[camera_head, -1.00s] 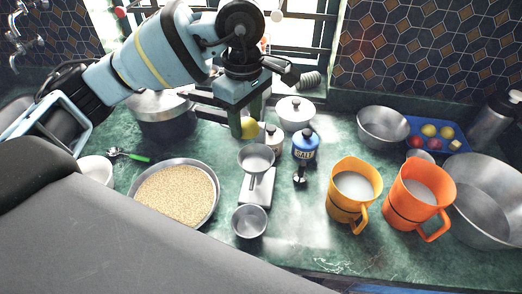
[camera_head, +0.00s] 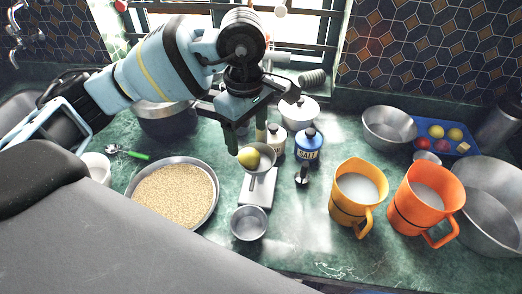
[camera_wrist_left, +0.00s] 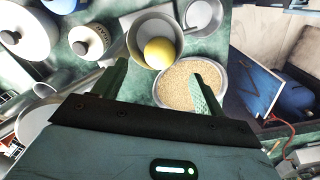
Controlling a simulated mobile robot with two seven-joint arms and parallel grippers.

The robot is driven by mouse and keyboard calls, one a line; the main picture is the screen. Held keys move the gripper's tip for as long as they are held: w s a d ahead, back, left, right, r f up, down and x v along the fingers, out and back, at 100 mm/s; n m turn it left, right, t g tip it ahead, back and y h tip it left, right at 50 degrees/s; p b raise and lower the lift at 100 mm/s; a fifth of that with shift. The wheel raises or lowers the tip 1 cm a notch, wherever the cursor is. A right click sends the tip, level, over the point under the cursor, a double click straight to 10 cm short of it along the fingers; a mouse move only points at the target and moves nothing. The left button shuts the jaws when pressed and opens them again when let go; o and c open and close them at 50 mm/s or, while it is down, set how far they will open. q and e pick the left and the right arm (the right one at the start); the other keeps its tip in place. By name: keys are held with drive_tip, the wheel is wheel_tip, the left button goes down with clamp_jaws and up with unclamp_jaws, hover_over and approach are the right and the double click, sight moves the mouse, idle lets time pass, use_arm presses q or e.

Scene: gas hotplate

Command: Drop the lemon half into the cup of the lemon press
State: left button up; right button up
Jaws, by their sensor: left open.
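The yellow lemon half (camera_head: 249,157) is at the cup (camera_head: 268,161) of the lemon press, overlapping the left of its opening. In the left wrist view the lemon half (camera_wrist_left: 160,52) appears within the rim of the metal cup (camera_wrist_left: 145,32). I cannot tell whether it rests on the bottom. The press's pale base (camera_head: 259,190) stands on the counter. My left gripper (camera_head: 247,143) is open just above and behind the cup. In the left wrist view its fingers (camera_wrist_left: 162,88) are spread apart, with nothing between them. My right gripper is not in view.
A grain pan (camera_head: 178,194) lies left of the press, and a small metal bowl (camera_head: 249,223) in front. Yellow (camera_head: 357,190) and orange (camera_head: 425,198) jugs stand farther right.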

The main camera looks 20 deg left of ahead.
use_arm(q)
drive_tip(key=shift+r, duration=0.1)
drive_tip(key=shift+r, duration=0.35)
wheel_tip(320, 180, up, 7)
drive_tip(key=shift+f, duration=0.1)
idle(0.7)
